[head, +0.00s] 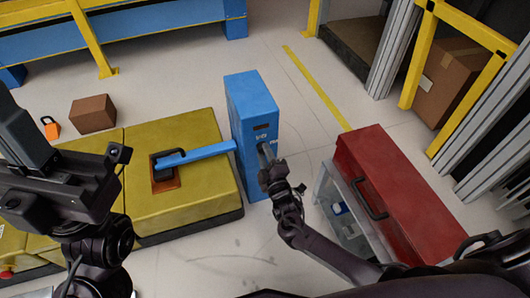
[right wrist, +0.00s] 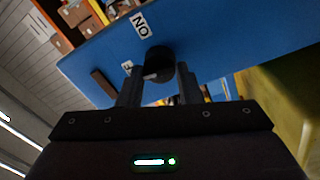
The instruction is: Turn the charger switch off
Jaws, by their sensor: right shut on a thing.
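The charger is an upright blue box (head: 252,92) in the middle of the head view. A blue arm (head: 205,154) runs left from it to the yellow unit. In the right wrist view, the blue panel (right wrist: 225,40) carries a black round switch (right wrist: 158,60) with a pale pointer mark. An ON label (right wrist: 142,25) shows upside down beside it; a second label is partly hidden. My right gripper (head: 266,155) is at the box's front, its fingers (right wrist: 160,92) shut on the switch. My left arm is at the left; its fingers are not clear.
A low yellow unit (head: 190,200) stands left of the charger. A red box (head: 405,190) on a grey shelf stands close on the right. A brown box (head: 93,113) and an orange padlock-like item (head: 50,127) are at left. Clear floor lies behind the charger.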

